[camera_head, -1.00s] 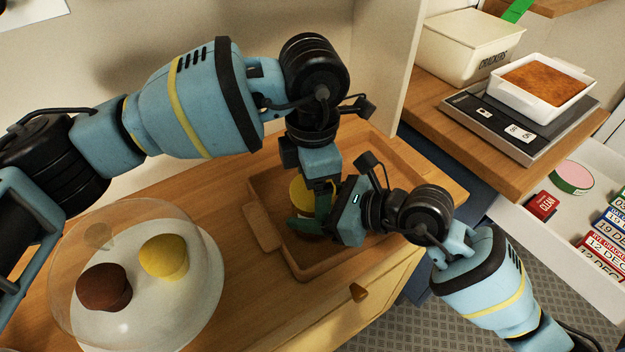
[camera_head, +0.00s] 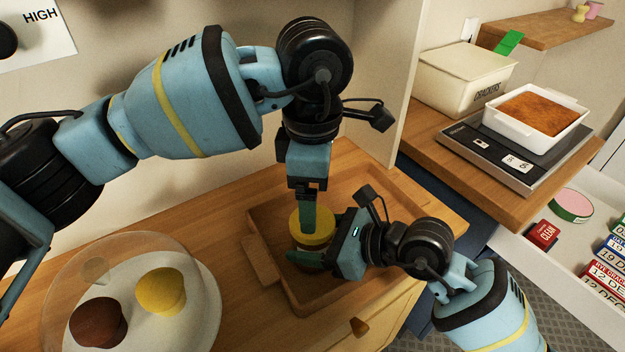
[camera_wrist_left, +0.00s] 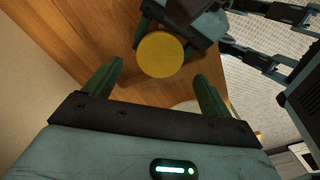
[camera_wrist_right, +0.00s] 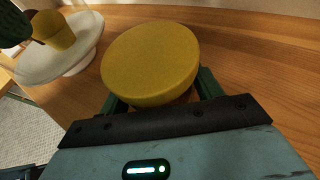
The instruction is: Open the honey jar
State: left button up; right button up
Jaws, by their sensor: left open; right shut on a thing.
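My right gripper (camera_head: 312,262) is shut on the jar below the lid. In the right wrist view the lid (camera_wrist_right: 150,62) fills the space above the fingers. My left gripper (camera_head: 308,215) points down over the lid, and one finger covers part of it in the head view. In the left wrist view its fingers are spread, and the lid (camera_wrist_left: 160,55) lies beyond and between them.
The wooden tray (camera_head: 262,262) surrounds the jar area on the counter. A domed cake stand (camera_head: 203,312) holds a brown and a yellow cake at left. A scale (camera_head: 490,150) with a white baking dish and a crackers box (camera_head: 462,75) stand at right, above an open drawer.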

aim_at(312, 244)
pick_arm(q)
jog(key=m, duration=0.1)
jog(key=r+m, duration=0.1)
jog(key=m, duration=0.3)
jog(key=shift+r, duration=0.4)
jog(key=shift+f, duration=4)
jog(key=shift+c, duration=0.4)
jog(key=c, duration=0.9)
jog(key=n, duration=0.4)
jog(key=shift+n, duration=0.3)
jog(key=n, duration=0.4)
jog(key=shift+n, duration=0.4)
jog(key=shift+r, duration=0.3)
